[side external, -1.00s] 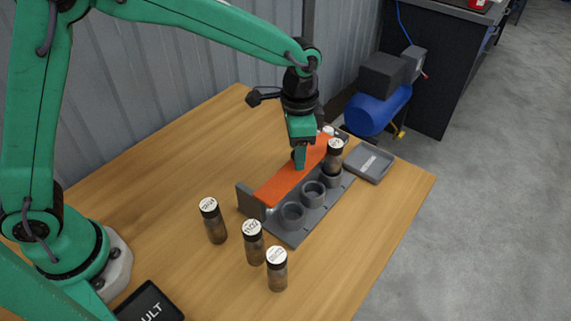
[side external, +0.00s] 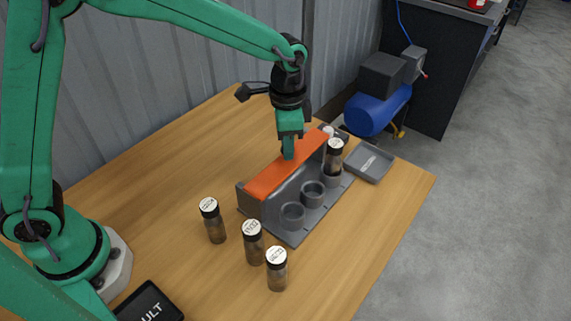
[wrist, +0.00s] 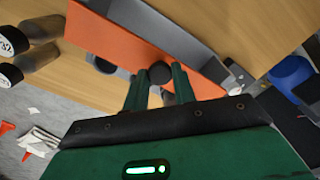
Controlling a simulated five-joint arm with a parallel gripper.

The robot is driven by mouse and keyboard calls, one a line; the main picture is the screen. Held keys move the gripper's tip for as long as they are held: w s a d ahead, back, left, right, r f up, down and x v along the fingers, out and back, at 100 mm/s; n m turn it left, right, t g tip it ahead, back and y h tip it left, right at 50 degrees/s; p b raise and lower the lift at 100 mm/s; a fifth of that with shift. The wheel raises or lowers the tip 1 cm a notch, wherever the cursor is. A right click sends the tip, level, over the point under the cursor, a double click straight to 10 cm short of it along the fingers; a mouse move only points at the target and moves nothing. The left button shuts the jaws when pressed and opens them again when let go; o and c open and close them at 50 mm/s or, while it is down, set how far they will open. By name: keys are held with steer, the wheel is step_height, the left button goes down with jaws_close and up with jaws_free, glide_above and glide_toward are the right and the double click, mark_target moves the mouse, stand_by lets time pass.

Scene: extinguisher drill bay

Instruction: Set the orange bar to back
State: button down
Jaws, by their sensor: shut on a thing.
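The orange bar (side external: 268,181) is a long flat panel along the back of a grey rack (side external: 298,235), and it leans toward the wall. My gripper (side external: 288,155) is at the bar's upper side, a little past its middle. In the wrist view the gripper (wrist: 160,85) has its fingers close around a dark round knob (wrist: 160,73) on the orange bar (wrist: 125,45). The knob is hidden in the side external view.
A grey tray (side external: 368,164) lies beyond the rack. A dark panel (side external: 150,304) lies near my base. The table's left back is clear.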

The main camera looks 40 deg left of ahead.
mark_target(281, 156)
steer(key=c, duration=1.1)
jaws_free()
steer(key=shift+a, duration=0.2)
steer(key=shift+r, duration=0.1)
steer(key=shift+r, duration=3.9)
steer(key=shift+a, duration=0.1)
steer(key=s+a+r+n+t, duration=0.3)
steer(key=s+a+r+n, duration=0.3)
steer(key=s+a, duration=0.45)
steer(key=s+a+n+t, duration=0.1)
steer(key=s+a, duration=0.1)
steer(key=s, duration=0.1)
steer(key=s+a+n, duration=0.1)
steer(key=s, duration=0.2)
steer(key=s+a+f+n+t, duration=0.1)
steer(key=s+a, duration=0.1)
steer(key=s, duration=0.2)
steer(key=shift+a+t, duration=0.3)
